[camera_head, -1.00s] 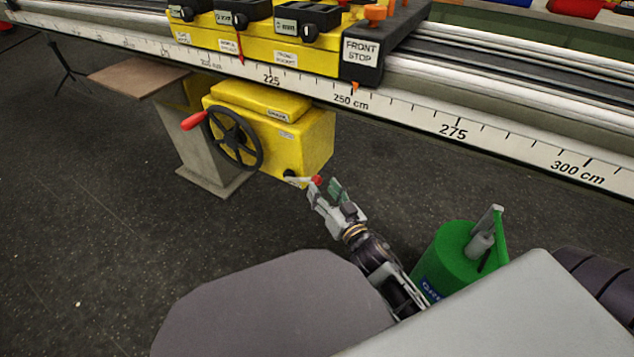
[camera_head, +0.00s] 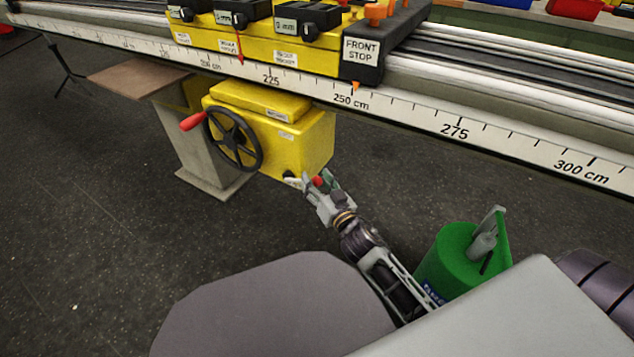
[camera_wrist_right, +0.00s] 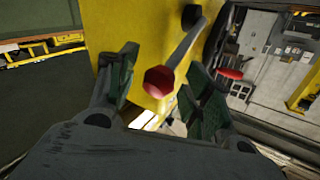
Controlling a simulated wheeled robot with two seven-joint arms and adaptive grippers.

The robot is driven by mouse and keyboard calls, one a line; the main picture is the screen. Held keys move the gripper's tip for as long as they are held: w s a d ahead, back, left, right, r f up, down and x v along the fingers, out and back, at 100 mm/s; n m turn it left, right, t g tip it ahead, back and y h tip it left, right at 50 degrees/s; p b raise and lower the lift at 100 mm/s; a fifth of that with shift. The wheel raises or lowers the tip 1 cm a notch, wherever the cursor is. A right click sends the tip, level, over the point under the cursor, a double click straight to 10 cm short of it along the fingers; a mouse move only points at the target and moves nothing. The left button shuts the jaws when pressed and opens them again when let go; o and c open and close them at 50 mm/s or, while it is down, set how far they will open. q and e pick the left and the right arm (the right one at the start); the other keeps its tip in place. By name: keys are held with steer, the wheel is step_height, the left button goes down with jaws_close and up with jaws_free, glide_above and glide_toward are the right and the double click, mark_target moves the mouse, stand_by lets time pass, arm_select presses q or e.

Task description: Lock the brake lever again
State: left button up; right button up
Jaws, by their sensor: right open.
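The brake lever (camera_wrist_right: 186,45) is a grey rod on a black pivot at the side of the yellow housing (camera_head: 312,140). It ends in a red knob, seen in the head view (camera_head: 319,181) and the right wrist view (camera_wrist_right: 158,82). My right gripper (camera_head: 315,182) is open at the housing's lower right corner. In the wrist view its green-padded fingers (camera_wrist_right: 160,88) stand on either side of the knob, with gaps on both sides. Most of the rod is hard to make out in the head view. My left gripper is not in view.
A black handwheel (camera_head: 234,139) with a red handle is on the housing's front. The long scale rail (camera_head: 400,112) runs above. A green canister (camera_head: 456,262) stands right of my right arm.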

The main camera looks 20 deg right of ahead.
jaws_close()
stand_by(0.3)
steer(key=shift+r, duration=0.1)
